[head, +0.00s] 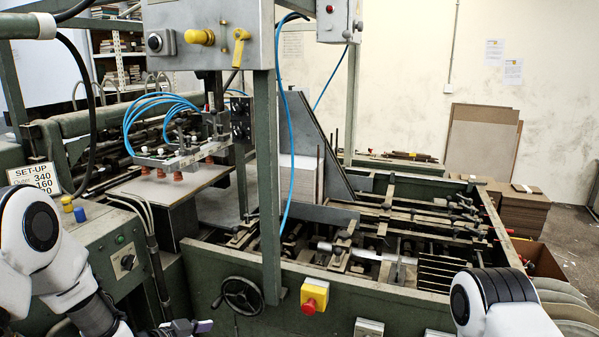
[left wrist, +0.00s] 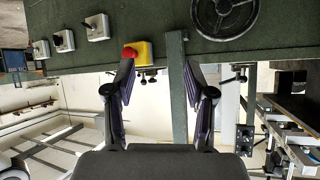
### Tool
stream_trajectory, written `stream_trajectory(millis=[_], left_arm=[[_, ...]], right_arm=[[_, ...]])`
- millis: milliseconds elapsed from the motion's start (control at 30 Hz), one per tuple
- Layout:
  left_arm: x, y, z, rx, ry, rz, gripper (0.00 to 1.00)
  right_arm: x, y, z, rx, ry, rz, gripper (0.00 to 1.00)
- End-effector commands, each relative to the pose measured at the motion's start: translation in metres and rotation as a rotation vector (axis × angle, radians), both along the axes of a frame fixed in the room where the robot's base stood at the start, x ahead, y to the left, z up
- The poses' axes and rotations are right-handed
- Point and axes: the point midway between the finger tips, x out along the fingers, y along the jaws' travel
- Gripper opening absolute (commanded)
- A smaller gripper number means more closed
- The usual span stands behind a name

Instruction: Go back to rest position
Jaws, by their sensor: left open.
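My left gripper (head: 190,328) shows at the bottom edge of the head view, low in front of the green machine (head: 370,290), left of its black handwheel (head: 240,296). In the left wrist view the left gripper (left wrist: 160,88) has its two dark fingers spread apart, with nothing held between them. My right arm enters at the lower right of the head view, but its gripper is out of the picture.
A yellow box with a red button (head: 314,295) sits on the machine's front; it also shows in the left wrist view (left wrist: 138,52). A control box (head: 205,35) hangs above. A set-up sign (head: 35,178) stands left. Boards (head: 478,145) lean against the back wall.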

Motion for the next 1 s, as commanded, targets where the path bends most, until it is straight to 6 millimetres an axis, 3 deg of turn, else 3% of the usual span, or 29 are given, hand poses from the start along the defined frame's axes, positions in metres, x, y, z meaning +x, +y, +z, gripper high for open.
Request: stream_trajectory(millis=[33, 100, 167, 300, 400, 500, 600, 1000], left_arm=[[-0.027, -0.003, -0.046, -0.002, 0.102, 0.03, 0.54], [-0.066, -0.005, -0.097, 0.0, 0.239, 0.083, 0.54], [-0.104, -0.005, -0.137, 0.01, 0.359, 0.137, 0.54], [-0.208, 0.003, -0.21, 0.064, 0.649, 0.289, 0.54], [-0.285, 0.016, -0.235, 0.131, 0.839, 0.427, 0.54], [-0.337, 0.037, -0.228, 0.204, 0.964, 0.597, 0.54], [-0.358, 0.052, -0.222, 0.241, 1.017, 0.722, 0.54], [-0.358, 0.056, -0.223, 0.242, 1.021, 0.754, 0.54]], right_arm=[[0.0, 0.0, -0.006, 0.0, 0.0, 0.0, 0.51], [0.0, 0.0, -0.01, 0.0, 0.0, 0.0, 0.51], [0.0, 0.0, -0.014, 0.0, 0.0, 0.0, 0.51], [0.0, 0.0, -0.021, 0.0, 0.0, 0.0, 0.51], [0.0, 0.0, -0.024, 0.0, 0.0, 0.0, 0.51], [0.0, 0.0, -0.023, 0.0, 0.0, 0.0, 0.51], [0.0, 0.0, -0.023, 0.0, 0.0, 0.0, 0.51], [0.0, 0.0, -0.023, 0.0, 0.0, 0.0, 0.51]])
